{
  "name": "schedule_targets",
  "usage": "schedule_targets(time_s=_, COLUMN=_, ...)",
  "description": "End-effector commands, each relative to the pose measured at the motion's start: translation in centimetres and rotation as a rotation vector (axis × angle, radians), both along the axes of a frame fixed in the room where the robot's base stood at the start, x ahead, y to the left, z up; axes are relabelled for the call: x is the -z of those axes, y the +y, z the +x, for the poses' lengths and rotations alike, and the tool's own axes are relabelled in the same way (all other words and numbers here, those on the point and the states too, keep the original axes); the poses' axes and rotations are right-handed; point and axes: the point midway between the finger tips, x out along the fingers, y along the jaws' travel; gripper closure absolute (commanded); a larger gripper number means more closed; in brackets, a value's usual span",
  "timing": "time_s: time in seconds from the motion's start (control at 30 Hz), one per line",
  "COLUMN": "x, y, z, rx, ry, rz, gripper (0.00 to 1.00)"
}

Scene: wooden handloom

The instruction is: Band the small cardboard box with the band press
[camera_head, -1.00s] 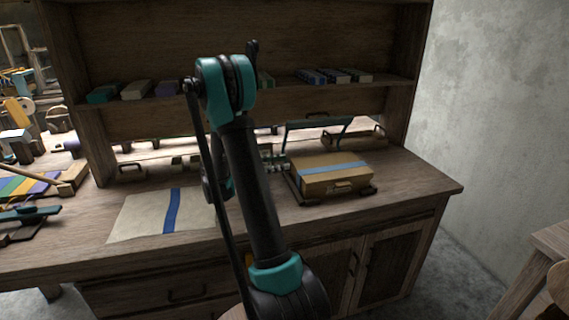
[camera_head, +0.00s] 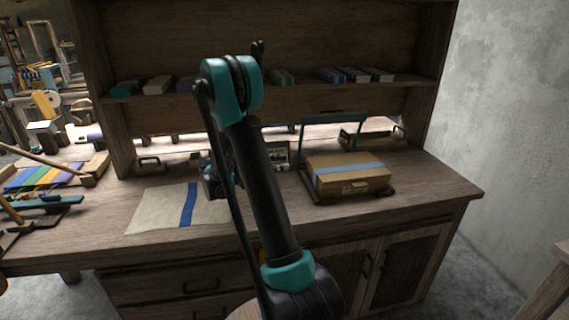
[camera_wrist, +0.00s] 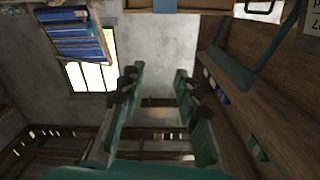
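The small cardboard box (camera_head: 349,184) sits on the dark base of the band press (camera_head: 310,189) at the right of the bench. A blue band (camera_head: 350,168) lies across the box top. The press's teal frame (camera_head: 333,118) stands raised behind the box, apart from its top. In the wrist view my gripper (camera_wrist: 160,98) is open, its teal fingers wide apart with nothing between them. In the head view my gripper is mostly hidden behind my arm, left of the press.
A pale cloth with a blue stripe (camera_head: 158,209) lies on the bench left of my arm. A shelf (camera_head: 290,92) with several small coloured blocks runs above the bench. Striped weaving (camera_head: 42,177) and tools lie at the far left. A bare wall (camera_head: 510,110) rises at the right.

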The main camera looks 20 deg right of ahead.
Motion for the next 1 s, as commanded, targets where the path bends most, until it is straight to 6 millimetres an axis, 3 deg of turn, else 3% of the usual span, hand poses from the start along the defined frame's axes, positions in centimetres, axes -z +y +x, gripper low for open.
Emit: schedule_targets(time_s=1.0, x=0.0, y=6.2, z=1.6, rx=-0.007, ry=0.000, rz=0.000, gripper=0.67)
